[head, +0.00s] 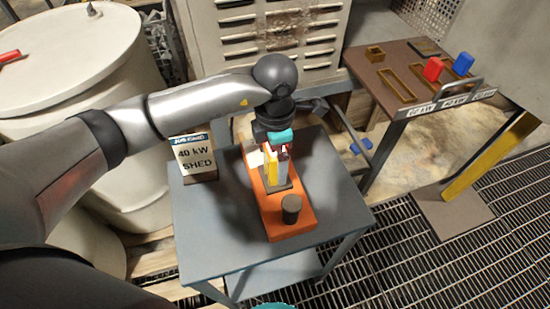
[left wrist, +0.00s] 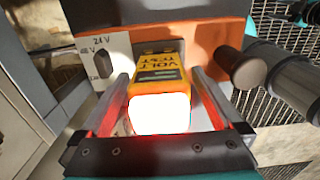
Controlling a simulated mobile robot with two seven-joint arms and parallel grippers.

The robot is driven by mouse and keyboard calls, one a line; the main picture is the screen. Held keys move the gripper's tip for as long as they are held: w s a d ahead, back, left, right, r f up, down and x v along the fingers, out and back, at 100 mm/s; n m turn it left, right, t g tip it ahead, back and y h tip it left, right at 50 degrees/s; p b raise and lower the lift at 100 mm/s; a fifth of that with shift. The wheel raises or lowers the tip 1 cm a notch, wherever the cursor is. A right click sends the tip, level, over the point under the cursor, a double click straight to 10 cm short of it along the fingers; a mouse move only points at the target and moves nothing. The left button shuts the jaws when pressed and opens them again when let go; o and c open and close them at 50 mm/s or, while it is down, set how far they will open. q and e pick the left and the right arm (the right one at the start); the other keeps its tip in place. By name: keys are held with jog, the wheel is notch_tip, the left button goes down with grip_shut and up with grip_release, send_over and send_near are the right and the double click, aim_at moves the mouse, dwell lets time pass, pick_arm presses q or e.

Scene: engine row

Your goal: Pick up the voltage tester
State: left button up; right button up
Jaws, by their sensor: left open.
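The voltage tester is a yellow block marked "VOLT TEST" in the left wrist view (left wrist: 158,72), with a brightly glowing white near end. In the head view its yellow side (head: 271,167) shows upright on an orange stand (head: 288,222) on the grey table. My left gripper (head: 277,160) points down over it. In the left wrist view the fingers of my left gripper (left wrist: 160,98) are open, one on each side of the tester, with a gap showing beside it.
A dark knob (head: 291,208) stands on the stand's near end. A "40 kW SHED" sign (head: 196,156) stands on the grey table (head: 222,238), left of the stand. A brown side table (head: 395,62) holds red (head: 433,69) and blue (head: 463,63) blocks. Large drums are at left.

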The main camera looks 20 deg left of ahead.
pick_arm(q)
notch_tip(320, 180, down, 2)
jog(key=shift+f, duration=0.2)
jog(key=shift+r, duration=0.1)
grip_shut()
dwell(0.7)
